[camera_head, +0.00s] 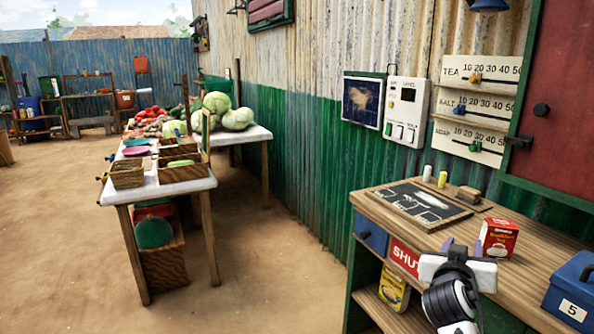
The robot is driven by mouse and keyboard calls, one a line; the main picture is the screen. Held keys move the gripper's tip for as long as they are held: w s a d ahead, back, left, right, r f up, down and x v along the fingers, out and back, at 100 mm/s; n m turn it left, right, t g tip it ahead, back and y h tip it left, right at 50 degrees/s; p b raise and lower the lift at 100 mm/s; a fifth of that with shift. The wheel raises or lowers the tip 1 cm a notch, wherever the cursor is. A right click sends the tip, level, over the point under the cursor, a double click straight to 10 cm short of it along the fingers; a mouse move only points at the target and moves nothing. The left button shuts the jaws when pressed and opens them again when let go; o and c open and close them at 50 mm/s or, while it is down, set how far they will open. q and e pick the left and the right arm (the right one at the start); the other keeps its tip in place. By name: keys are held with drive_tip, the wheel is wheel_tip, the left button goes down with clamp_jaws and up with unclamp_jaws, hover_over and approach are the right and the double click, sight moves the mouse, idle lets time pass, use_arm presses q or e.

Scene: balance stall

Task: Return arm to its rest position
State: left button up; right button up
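My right gripper (460,248) is at the lower right, in front of the wooden counter (480,217) and seen from behind. Its black and white wrist shows below it. Its fingers are small and partly hidden by its own white body, so I cannot tell whether it is open or shut. I see nothing clearly held in it. It overlaps the counter's front edge in the picture, just left of a red box (498,238) on the counter. I cannot tell whether it touches anything. My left gripper is not in view.
A chalkboard slate (412,203) and a blue box marked 5 (573,290) are on the counter. A red "SHUT" sign (404,257) is on its front. Slider scales (480,72) hang on the wall. A produce table (178,187) stands left. The dirt floor between is clear.

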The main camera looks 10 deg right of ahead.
drive_tip(key=s+a+f+n+y, duration=0.3)
drive_tip(key=s+a+f+y, duration=0.1)
drive_tip(key=a+f, duration=0.5)
drive_tip(key=s+a+f+n+y, duration=0.35)
drive_tip(key=a+f, duration=0.25)
drive_tip(key=f, duration=0.6)
drive_tip(key=s+a+f+n+g+y, duration=0.1)
drive_tip(key=s+a+f+y, duration=0.2)
drive_tip(key=s+a+f, duration=0.2)
drive_tip(key=s+a+f+n+g+y+p, duration=0.1)
drive_tip(key=s+a+f+y, duration=0.3)
drive_tip(key=s+a, duration=0.7)
drive_tip(key=s+f, duration=0.2)
drive_tip(key=s, duration=0.2)
drive_tip(key=shift+s+a+n+p, duration=0.3)
drive_tip(key=shift+a+n, duration=0.05)
drive_tip(key=shift+a, duration=0.05)
drive_tip(key=shift+f, duration=0.1)
